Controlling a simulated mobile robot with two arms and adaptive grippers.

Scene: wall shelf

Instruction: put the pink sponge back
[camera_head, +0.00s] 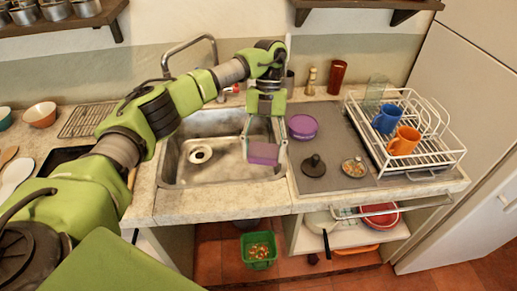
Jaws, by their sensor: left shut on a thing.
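The pink sponge (263,153), a purplish-pink block, is between the fingers of my left gripper (264,145). The gripper points down and is shut on the sponge, holding it over the right part of the metal sink (176,172). The sponge appears raised above the basin, though its exact height is hard to judge. My left arm reaches in from the left, across the counter and the sink. My right gripper is not in view.
A purple round container (302,126), a dark stopper-like item (314,166) and a small bowl (354,167) stand right of the sink. A white dish rack (440,157) holds a blue mug (387,118) and an orange mug (403,140). The faucet (188,44) rises behind the sink.

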